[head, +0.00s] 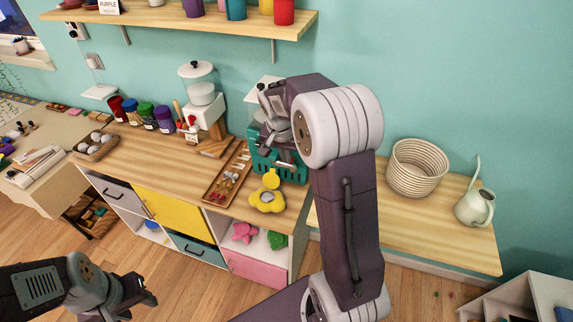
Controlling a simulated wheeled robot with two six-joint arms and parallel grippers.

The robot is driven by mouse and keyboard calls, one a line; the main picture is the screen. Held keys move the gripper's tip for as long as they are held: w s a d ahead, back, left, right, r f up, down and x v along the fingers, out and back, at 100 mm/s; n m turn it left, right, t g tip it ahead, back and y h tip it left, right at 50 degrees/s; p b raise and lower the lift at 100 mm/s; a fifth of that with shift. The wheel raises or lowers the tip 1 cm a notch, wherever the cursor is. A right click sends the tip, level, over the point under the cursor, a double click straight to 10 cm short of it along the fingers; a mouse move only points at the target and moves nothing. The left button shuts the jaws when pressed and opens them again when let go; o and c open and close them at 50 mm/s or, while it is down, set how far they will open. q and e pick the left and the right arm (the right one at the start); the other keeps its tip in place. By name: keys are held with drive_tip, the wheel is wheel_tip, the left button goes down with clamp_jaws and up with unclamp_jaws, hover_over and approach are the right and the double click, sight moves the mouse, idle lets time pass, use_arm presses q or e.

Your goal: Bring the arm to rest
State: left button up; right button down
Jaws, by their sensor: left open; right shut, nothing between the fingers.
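My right arm rises through the middle of the head view and bends over the wooden counter (150,160). My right gripper (288,158) is shut and empty, in front of or above a teal basket (293,174); I cannot tell whether it touches the basket. The arm and gripper hide part of the basket. My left gripper (150,292) is at the lower left, open and empty, low over the floor in front of the cabinets.
A yellow object (267,200) and a wooden tray (214,190) lie left of the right arm. A coiled basket (417,168) and a watering can (475,207) stand right.

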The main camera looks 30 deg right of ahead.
drive_tip(key=shift+s+a+r+n, duration=0.5)
drive_tip(key=shift+s+a+r, duration=0.5)
drive_tip(key=shift+a+r, duration=0.85)
drive_tip(key=s+a+f+n+y, duration=0.1)
drive_tip(key=s+a+f+n, duration=0.3)
drive_tip(key=s, duration=0.3)
drive_tip(key=s+a+f+n+g+y, duration=0.1)
drive_tip(key=s+a+f+n, duration=0.3)
drive_tip(key=s+f, duration=0.3)
drive_tip(key=shift+s+a+y, duration=0.3)
drive_tip(key=shift+s+a, duration=0.2)
drive_tip(key=shift+s, duration=0.2)
